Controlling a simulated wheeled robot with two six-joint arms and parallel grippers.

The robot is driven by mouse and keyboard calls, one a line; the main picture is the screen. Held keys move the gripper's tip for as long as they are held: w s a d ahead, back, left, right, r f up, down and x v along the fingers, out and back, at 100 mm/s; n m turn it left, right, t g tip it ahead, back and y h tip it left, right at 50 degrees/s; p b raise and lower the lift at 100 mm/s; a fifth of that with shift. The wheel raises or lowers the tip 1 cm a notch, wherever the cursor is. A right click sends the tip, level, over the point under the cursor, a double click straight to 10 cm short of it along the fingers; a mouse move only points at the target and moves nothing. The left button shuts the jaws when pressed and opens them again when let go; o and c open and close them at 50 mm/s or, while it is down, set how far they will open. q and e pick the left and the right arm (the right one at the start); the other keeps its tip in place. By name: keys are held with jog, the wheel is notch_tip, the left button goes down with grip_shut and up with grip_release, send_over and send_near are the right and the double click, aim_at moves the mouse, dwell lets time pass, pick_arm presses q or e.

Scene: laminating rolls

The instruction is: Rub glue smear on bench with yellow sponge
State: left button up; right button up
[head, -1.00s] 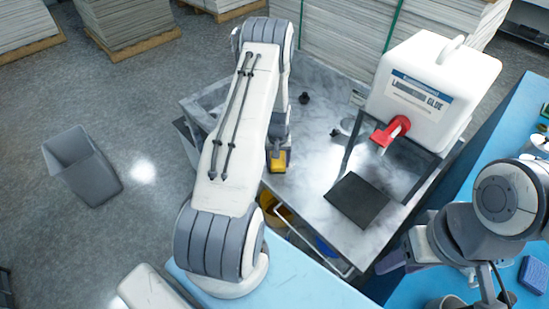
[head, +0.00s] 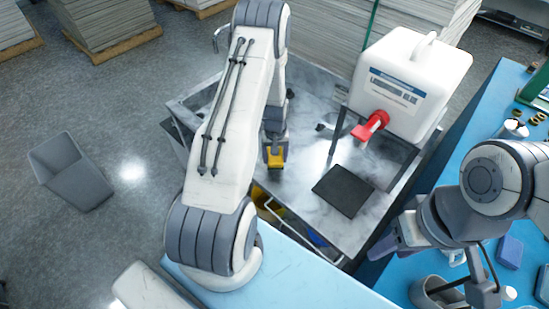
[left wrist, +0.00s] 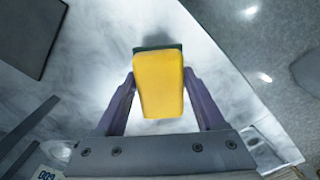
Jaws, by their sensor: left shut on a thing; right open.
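The yellow sponge (head: 276,155) is held by my left gripper (head: 275,142), low over the grey cloudy-patterned bench (head: 310,165). In the left wrist view the sponge (left wrist: 160,88) shows a dark green far edge, with the two purple-grey fingers (left wrist: 160,100) shut on its sides. I cannot tell whether the sponge touches the bench. I cannot pick out the glue smear from the pale patches on the bench; the arm and sponge hide part of the top. My right gripper (head: 385,243) is open and empty, at the front right beside the bench.
A white glue jug (head: 410,85) with a red tap (head: 371,124) stands on a raised frame at the bench's right. A dark square mat (head: 343,190) lies below the tap. A blue table (head: 490,120) with small items is at right. A grey bin (head: 70,170) lies on the floor.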

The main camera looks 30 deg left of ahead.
pick_arm(q)
jog(key=shift+r+p, duration=0.75)
jog(key=shift+r, duration=0.75)
jog(key=shift+f, duration=0.1)
